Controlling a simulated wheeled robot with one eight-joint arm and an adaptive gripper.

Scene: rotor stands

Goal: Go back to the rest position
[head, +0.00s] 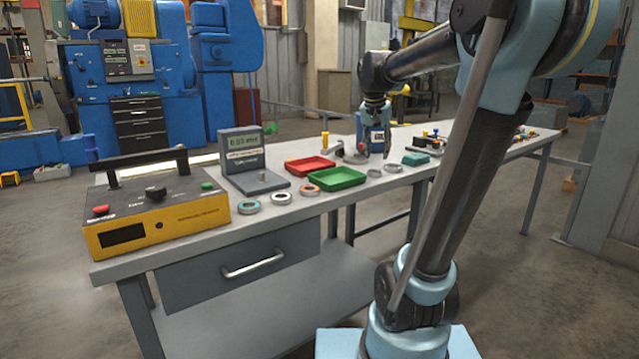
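My light-blue and black arm rises at the right of the head view and reaches over the workbench (215,243). My gripper (376,150) hangs pointing down over the far middle part of the bench. Its two thin fingers look spread apart, and I see nothing between them. A small blue device (377,137) stands behind the fingers and partly blends with them, so the exact gap is hard to judge.
On the bench are a yellow-black tester (160,212), a grey display unit (250,165), a red tray (309,165), a green tray (336,178), several rings (280,198) and a teal block (416,158). Blue machinery (135,70) stands behind. Floor at the front right is clear.

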